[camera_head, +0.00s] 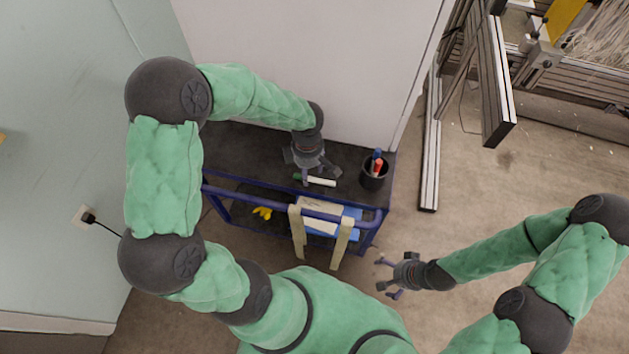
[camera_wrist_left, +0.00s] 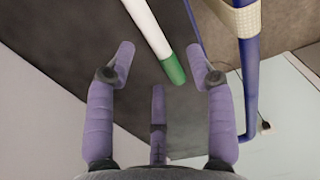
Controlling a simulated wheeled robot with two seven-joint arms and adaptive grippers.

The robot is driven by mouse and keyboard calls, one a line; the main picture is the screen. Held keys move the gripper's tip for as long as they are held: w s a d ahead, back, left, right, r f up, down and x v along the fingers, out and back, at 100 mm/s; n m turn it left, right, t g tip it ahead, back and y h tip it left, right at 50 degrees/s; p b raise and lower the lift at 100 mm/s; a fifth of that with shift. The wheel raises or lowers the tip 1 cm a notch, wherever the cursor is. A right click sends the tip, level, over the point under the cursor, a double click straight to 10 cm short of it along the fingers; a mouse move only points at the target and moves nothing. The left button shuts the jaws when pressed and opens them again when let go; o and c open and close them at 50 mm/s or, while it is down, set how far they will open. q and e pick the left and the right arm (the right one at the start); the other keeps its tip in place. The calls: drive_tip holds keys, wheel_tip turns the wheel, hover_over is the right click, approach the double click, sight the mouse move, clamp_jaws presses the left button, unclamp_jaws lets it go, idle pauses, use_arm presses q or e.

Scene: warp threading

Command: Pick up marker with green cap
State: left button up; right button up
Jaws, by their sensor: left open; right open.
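The marker with green cap (camera_head: 318,181) lies on the dark top of the cart, its green end to the left in the head view. In the left wrist view the white marker (camera_wrist_left: 150,28) reaches down from the top edge, and its green cap (camera_wrist_left: 174,68) is between the spread fingers. My left gripper (camera_head: 316,173) is open just over the marker; its fingers also show in the left wrist view (camera_wrist_left: 166,75). I see no finger closed on the marker. My right gripper (camera_head: 384,276) is open and empty over the floor, right of the cart.
A black cup (camera_head: 373,179) with red and blue markers stands right of the marker. The cart's blue rail (camera_head: 245,194) runs along its near side, with tan straps (camera_head: 298,232) hanging over it. A white wall (camera_head: 310,60) stands behind.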

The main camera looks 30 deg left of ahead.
use_arm(q)
wheel_tip(320, 180, down, 2)
drive_tip(key=shift+f, duration=0.1)
drive_tip(key=c, duration=0.9)
drive_tip(key=shift+r, duration=0.2)
